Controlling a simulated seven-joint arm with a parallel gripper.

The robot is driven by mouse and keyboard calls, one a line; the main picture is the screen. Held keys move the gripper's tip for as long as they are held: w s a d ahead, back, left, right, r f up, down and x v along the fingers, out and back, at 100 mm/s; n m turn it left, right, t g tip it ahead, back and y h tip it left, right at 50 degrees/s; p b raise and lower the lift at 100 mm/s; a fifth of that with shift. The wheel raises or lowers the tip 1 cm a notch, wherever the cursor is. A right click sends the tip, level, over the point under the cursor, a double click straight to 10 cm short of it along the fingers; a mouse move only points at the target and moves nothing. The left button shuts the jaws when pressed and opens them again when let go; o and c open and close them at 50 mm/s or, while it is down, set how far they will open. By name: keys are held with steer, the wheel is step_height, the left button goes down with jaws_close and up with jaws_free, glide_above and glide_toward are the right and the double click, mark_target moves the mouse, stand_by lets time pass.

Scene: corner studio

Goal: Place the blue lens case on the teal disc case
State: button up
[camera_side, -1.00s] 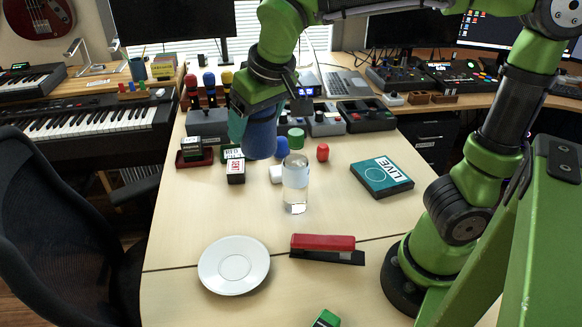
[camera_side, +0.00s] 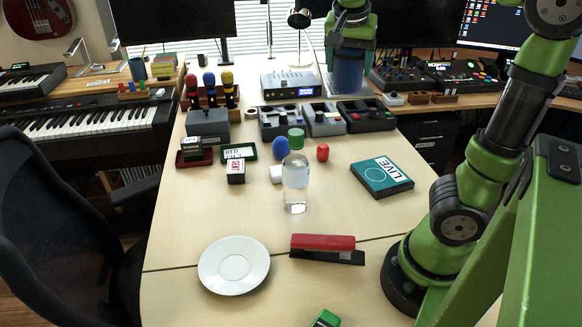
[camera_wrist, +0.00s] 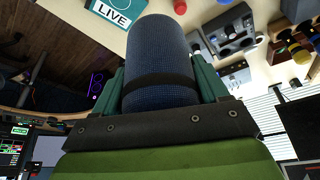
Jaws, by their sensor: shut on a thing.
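My gripper (camera_side: 349,50) is shut on the blue lens case (camera_side: 347,74), a dark blue fabric-like cylinder with a dark band. It is held near the back right of the table, by the laptop. In the wrist view the case (camera_wrist: 160,55) fills the space between the teal fingers of my gripper (camera_wrist: 158,88). The teal disc case (camera_side: 388,177), flat and marked LIVE, lies on the right of the table, nearer the side camera than the lens case and apart from it. Its corner also shows at the top of the wrist view (camera_wrist: 112,12).
A clear bottle (camera_side: 295,186) stands left of the disc case. A red stapler (camera_side: 323,243) and white plate (camera_side: 233,265) lie nearer the camera. Grey device boxes (camera_side: 323,120) and a lamp (camera_side: 300,18) are at the back. Bare table surrounds the disc case.

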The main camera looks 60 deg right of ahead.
steer(key=s+d+m+g, duration=0.3)
steer(key=s+d+m, duration=0.4)
steer(key=s+d, duration=0.3)
glide_above(383, 173)
step_height(383, 173, down, 22)
steer(key=r, duration=0.1)
steer(key=shift+d+f, duration=0.2)
steer(key=shift+f, duration=2.3)
steer(key=shift+f, duration=0.1)
steer(key=o, duration=1.3)
